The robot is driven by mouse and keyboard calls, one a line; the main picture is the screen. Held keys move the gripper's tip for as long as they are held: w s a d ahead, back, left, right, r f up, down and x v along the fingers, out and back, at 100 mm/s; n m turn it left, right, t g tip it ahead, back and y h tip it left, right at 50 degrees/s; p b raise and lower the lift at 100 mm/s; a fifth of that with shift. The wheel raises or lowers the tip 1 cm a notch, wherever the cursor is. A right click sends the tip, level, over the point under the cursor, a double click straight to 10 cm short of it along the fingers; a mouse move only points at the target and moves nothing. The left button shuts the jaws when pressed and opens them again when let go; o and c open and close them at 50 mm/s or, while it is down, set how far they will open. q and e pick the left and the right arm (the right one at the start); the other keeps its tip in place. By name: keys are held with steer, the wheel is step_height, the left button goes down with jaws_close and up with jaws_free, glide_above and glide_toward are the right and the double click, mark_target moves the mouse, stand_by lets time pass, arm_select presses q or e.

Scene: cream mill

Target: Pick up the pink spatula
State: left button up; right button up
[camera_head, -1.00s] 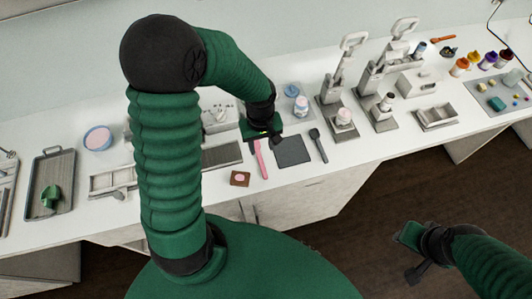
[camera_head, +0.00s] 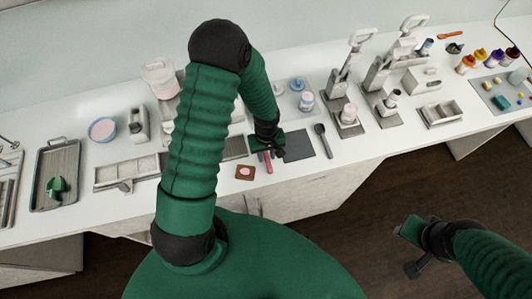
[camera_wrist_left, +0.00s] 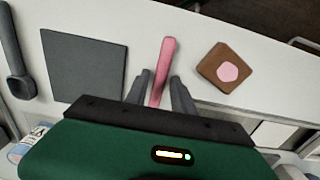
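The pink spatula (camera_head: 267,162) lies on the white counter, just left of the dark grey mat; its far part is hidden under my left gripper. My left gripper (camera_head: 270,153) is over it. In the left wrist view the pink handle (camera_wrist_left: 165,62) runs between the two dark fingers of my left gripper (camera_wrist_left: 160,88), which stand apart on either side with a gap to it. My right gripper (camera_head: 408,249) is off the counter, over the dark floor at the lower right; its finger opening is not clear.
A dark grey mat (camera_head: 297,145) and a dark spoon-like tool (camera_head: 323,139) lie to the right of the spatula. A brown square with a pink spot (camera_head: 245,173) lies to its left near the counter's front edge. Jars and presses stand behind to the right.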

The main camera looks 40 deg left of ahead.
arm_select(q)
steer(key=shift+a, duration=0.2)
steer(key=shift+c, duration=1.3)
jaws_close()
steer(key=shift+d+r, duration=0.2)
steer(key=shift+d, duration=0.25)
